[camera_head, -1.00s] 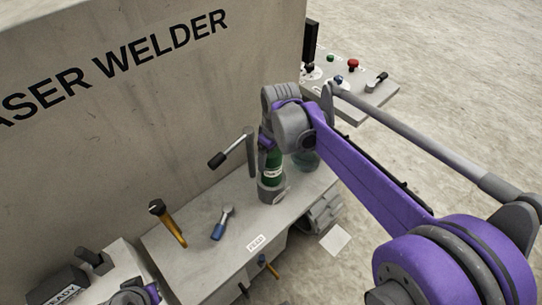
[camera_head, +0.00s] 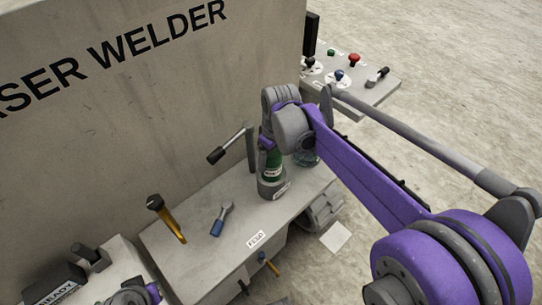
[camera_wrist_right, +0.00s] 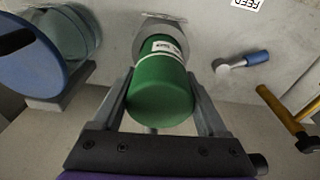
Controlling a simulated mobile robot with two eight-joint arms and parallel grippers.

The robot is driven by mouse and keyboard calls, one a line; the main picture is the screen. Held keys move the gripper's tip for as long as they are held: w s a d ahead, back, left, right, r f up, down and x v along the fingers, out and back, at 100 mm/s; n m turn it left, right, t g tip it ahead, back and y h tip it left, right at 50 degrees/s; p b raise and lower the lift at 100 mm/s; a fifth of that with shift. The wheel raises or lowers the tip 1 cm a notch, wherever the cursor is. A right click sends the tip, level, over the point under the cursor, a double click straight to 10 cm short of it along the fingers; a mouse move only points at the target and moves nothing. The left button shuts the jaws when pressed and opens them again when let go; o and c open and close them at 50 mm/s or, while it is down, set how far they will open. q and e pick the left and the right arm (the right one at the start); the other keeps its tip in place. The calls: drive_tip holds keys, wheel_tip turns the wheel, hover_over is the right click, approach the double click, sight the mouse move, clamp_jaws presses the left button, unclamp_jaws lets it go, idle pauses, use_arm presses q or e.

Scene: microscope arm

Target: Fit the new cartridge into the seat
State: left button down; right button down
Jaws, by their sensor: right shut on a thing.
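The green cartridge (camera_head: 273,165) with a white label stands upright at the grey round seat (camera_head: 271,188) on the bench. In the right wrist view the cartridge (camera_wrist_right: 160,98) is between my two fingers, and its far end meets the grey seat ring (camera_wrist_right: 151,30). How deep it sits in the seat is hard to tell. My right gripper (camera_wrist_right: 160,100) is shut on the cartridge. In the head view it (camera_head: 268,146) is partly hidden by my wrist. Part of my left arm shows at the bottom left, but its fingers are not visible.
A blue-ended clear container (camera_wrist_right: 30,55) stands close beside my gripper. A blue-handled tool (camera_head: 221,219) and a black-and-amber handle (camera_head: 166,218) are to the left. The welder wall (camera_head: 150,110) stands behind.

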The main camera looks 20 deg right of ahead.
drive_tip(key=shift+f, duration=0.35)
unclamp_jaws()
drive_tip(key=r, duration=0.3)
drive_tip(key=s+r, duration=0.1)
drive_tip(key=r, duration=0.6)
drive_tip(key=shift+s+d+r+p, duration=0.15)
drive_tip(key=shift+d+r+p, duration=0.1)
drive_tip(key=shift+r+p, duration=0.1)
drive_tip(key=s+a+f+m+t+p, duration=0.1)
drive_tip(key=s+f, duration=0.3)
drive_tip(key=s, duration=0.4)
drive_tip(key=s+a+f+m+t+p, duration=0.2)
drive_tip(key=s+f+m+t+p, duration=0.1)
drive_tip(key=s, duration=0.6)
drive_tip(key=shift+f+m+h+p, duration=0.3)
drive_tip(key=shift+f+p, duration=0.15)
drive_tip(key=shift+f, duration=0.05)
